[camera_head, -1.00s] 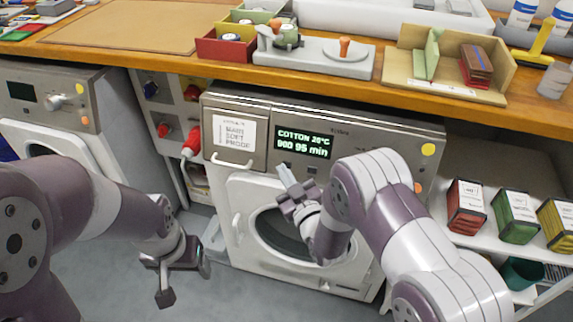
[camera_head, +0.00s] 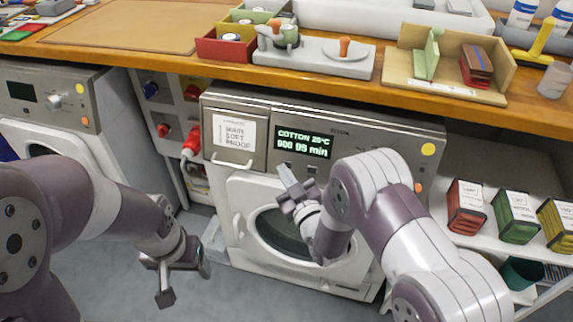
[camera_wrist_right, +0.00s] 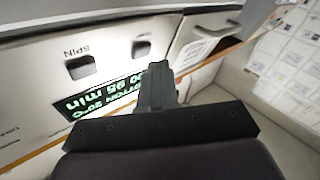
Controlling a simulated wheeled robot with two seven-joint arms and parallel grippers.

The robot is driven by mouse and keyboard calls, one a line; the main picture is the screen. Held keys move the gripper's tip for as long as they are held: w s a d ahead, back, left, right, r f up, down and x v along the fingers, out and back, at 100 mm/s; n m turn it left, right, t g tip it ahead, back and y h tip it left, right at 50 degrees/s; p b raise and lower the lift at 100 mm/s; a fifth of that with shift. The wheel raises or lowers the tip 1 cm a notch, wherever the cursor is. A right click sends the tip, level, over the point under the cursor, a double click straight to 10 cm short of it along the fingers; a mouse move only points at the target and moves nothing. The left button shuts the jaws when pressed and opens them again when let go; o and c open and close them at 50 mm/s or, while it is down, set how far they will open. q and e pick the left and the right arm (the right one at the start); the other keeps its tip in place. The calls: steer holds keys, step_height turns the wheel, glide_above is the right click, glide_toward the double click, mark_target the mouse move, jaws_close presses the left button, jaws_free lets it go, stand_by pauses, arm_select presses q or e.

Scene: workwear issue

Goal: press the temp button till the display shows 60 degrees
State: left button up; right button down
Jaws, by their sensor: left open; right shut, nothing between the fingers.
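The washing machine display (camera_head: 303,143) shows green text, COTTON 20°C, with a spin figure that looks like 800 and 95 min. The wrist view shows the same display (camera_wrist_right: 105,103) upside down, partly covered by my gripper. A dark button labelled SPIN (camera_wrist_right: 81,67) and a second dark button (camera_wrist_right: 141,48) lie beside the display. The second button's label cannot be read. My right gripper (camera_head: 284,170) is shut and empty just below the display's left end. Its fingertips (camera_wrist_right: 157,70) are close to the second button; contact cannot be told. My left gripper (camera_head: 184,276) is open and empty, low at left.
The washer's round door (camera_head: 280,232) is below the panel. A labelled drawer (camera_head: 234,134) is left of the display. A wooden worktop (camera_head: 190,66) overhangs the machine. Shelves with red, green and yellow boxes (camera_head: 517,216) stand right. Another washer (camera_head: 55,105) stands left.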

steer(key=shift+w+d+f, duration=0.1)
steer(key=shift+w+f, duration=0.05)
steer(key=shift+w, duration=0.2)
steer(key=shift+w+d+f+b, duration=0.1)
steer(key=shift+w+b, duration=0.2)
steer(key=shift+b, duration=0.1)
stand_by(0.4)
stand_by(0.3)
steer(key=shift+s+a+r+p, duration=0.1)
steer(key=shift+s+r+p, duration=0.1)
steer(key=shift+s, duration=0.15)
steer(key=shift+s+a+r+p, duration=0.1)
steer(key=shift+s+p, duration=0.05)
steer(key=shift+s, duration=0.2)
steer(key=shift+s+a+r+p, duration=0.25)
steer(key=shift+s+p, duration=0.1)
steer(key=shift+s, duration=0.4)
steer(key=shift+s+a+r+p, duration=0.25)
steer(key=shift+s+p, duration=0.1)
steer(key=shift+s, duration=0.4)
steer(key=shift+s+a+r+p, duration=0.25)
steer(key=shift+s+p, duration=0.1)
steer(key=shift+s, duration=0.4)
stand_by(1.7)
